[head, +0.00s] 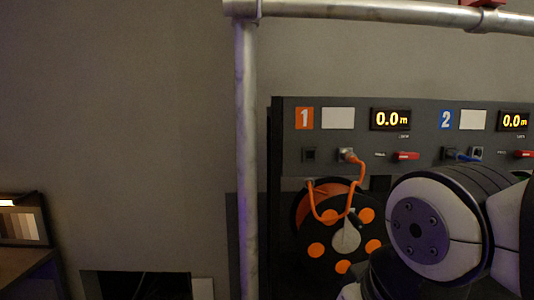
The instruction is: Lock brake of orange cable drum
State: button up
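The orange cable drum (316,250) is at the lower middle of the head view, below the panel section marked 1. It has a black face with several orange round spots, an orange rim behind and a pale grey oval piece at its centre. An orange cable (360,178) runs from a socket (346,154) and loops down over the drum. A small red lever (407,156) lies roughly level to the right of that socket; its label is too small to read. My arm covers the drum's lower right. My gripper is not in view.
The dark panel (290,140) carries a lit 0.0 m display (390,119). Section 2 at right has a blue cable (463,156) and another red lever (523,154). A metal truss post (246,150) stands left of the panel, under a horizontal tube (380,12).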

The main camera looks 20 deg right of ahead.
aim_at(402, 155)
jog(key=z, duration=0.9)
